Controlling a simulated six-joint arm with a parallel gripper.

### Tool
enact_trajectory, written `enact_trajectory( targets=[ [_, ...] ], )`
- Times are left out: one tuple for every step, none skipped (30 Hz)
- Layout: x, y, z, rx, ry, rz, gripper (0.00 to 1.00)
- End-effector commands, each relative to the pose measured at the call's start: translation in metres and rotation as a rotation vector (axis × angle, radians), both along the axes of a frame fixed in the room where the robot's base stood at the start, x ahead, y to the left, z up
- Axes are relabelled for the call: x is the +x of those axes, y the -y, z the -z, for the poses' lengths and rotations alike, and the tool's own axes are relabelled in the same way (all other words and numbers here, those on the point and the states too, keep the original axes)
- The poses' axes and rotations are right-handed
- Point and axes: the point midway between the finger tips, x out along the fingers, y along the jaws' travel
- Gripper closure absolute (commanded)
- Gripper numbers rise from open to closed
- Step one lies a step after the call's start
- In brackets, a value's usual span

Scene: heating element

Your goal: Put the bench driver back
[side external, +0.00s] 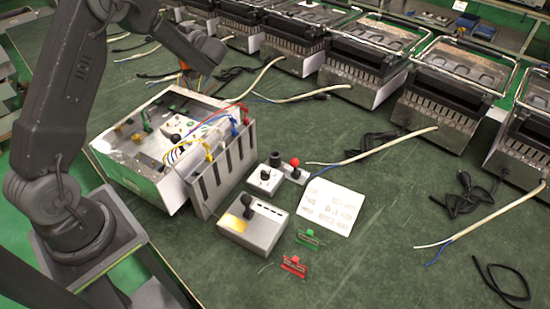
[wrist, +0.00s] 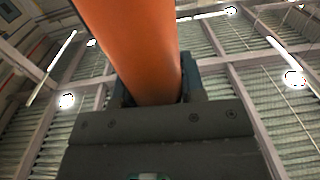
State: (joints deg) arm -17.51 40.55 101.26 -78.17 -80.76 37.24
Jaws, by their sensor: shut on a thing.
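The bench driver shows in the wrist view as a thick orange handle (wrist: 135,45), running from the top of the picture down into my gripper (wrist: 155,95). The dark jaws are shut on it from both sides. The driver's tip is not visible there. In the side view only a small orange patch (side external: 184,66) of it shows below my wrist, above the back of the opened metal unit (side external: 135,172). The jaws are mostly hidden by my arm in that view. I cannot make out a holder for the driver.
A grey slotted rack (side external: 222,170) with coloured leads stands beside the opened unit. A grey box with a black knob (side external: 262,228), small switch boxes (side external: 265,181), a white card (side external: 333,204), a green clip (side external: 310,238) and a red clip (side external: 293,266) lie nearby. Several heaters line the back.

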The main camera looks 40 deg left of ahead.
Motion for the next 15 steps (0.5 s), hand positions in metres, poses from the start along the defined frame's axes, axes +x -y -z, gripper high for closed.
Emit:
enact_trajectory(
  targets=[
    [0.015, 0.012, -0.004, 0.003, 0.003, 0.078, 1.00],
    [0.024, 0.020, -0.005, 0.003, 0.002, 0.129, 1.00],
    [0.036, 0.031, -0.006, 0.002, 0.001, 0.200, 1.00],
    [0.046, 0.040, -0.007, 0.002, 0.001, 0.254, 1.00],
    [0.056, 0.051, -0.008, 0.002, 0.002, 0.315, 1.00],
    [0.068, 0.065, -0.009, 0.002, 0.002, 0.394, 1.00],
    [0.077, 0.078, -0.009, 0.002, 0.001, 0.456, 1.00],
    [0.086, 0.090, -0.009, 0.002, 0.000, 0.516, 1.00],
    [0.097, 0.107, -0.009, 0.002, 0.001, 0.595, 1.00],
    [0.104, 0.120, -0.008, 0.001, 0.002, 0.651, 1.00],
    [0.110, 0.132, -0.008, 0.001, 0.001, 0.705, 1.00],
    [0.117, 0.148, -0.007, 0.001, 0.001, 0.772, 1.00],
    [0.121, 0.160, -0.006, 0.001, 0.002, 0.819, 1.00],
    [0.125, 0.170, -0.004, 0.001, 0.001, 0.861, 1.00],
    [0.129, 0.184, -0.003, 0.001, 0.001, 0.913, 1.00]
  ],
)
